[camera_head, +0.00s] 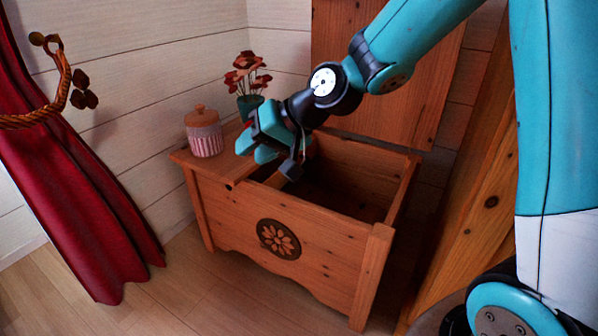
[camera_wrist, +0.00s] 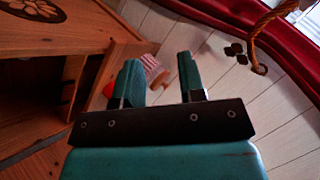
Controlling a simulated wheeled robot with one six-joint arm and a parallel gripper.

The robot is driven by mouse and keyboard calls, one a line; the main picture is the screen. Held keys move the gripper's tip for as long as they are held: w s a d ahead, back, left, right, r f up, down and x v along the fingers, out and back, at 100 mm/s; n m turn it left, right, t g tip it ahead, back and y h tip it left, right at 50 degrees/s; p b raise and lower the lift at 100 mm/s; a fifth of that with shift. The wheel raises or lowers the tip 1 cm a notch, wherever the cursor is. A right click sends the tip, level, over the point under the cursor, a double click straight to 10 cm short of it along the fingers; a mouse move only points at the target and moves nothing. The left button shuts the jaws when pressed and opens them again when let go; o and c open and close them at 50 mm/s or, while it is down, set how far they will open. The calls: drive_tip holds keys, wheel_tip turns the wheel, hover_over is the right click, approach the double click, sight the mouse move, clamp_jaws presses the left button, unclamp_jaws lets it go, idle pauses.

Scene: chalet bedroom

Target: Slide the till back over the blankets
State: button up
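The wooden chest (camera_head: 325,240) stands with its lid (camera_head: 385,75) raised against the wall. Its interior is dark, and I cannot make out blankets there. I cannot clearly pick out the till; wooden edges show inside the chest's left part, partly behind my arm. My gripper (camera_head: 254,148) hangs above the chest's left end, close to the rim. In the wrist view my gripper (camera_wrist: 160,82) has its two teal fingers apart with no held thing between them. The chest also shows at the upper left there (camera_wrist: 70,38).
A striped jar (camera_head: 204,138) with a wooden knob stands on the chest's left ledge, close to my gripper; it shows beyond the fingers in the wrist view (camera_wrist: 153,70). A vase of red flowers (camera_head: 247,85) stands behind. A red curtain (camera_head: 80,190) hangs at left.

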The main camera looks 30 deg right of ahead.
drive_tip(key=w+d+f+m+t+h+b, duration=0.1)
drive_tip(key=w+d+f+m+t+h, duration=0.3)
drive_tip(key=w+d+f+m, duration=0.55)
drive_tip(key=w+d+f+m+t+h+b, duration=0.1)
drive_tip(key=w+d+f+m+t+b, duration=0.1)
drive_tip(key=w+d+f+m+t, duration=0.8)
drive_tip(key=s+d+f+n+g+b, duration=0.3)
drive_tip(key=f+n+g+b, duration=0.1)
drive_tip(key=f+n+b, duration=0.15)
drive_tip(key=shift+r+b+x, duration=0.2)
drive_tip(key=shift+b+x, duration=0.05)
drive_tip(key=shift+x, duration=1.05)
drive_tip(key=shift+r+b+x, duration=0.2)
drive_tip(key=shift+r+x, duration=0.05)
drive_tip(key=shift+x, duration=1.05)
drive_tip(key=shift+r+b+x, duration=0.2)
drive_tip(key=shift+b+x, duration=0.05)
drive_tip(key=shift+x, duration=1)
drive_tip(key=shift+w+d, duration=0.15)
drive_tip(key=shift+c, duration=0.5)
clamp_jaws()
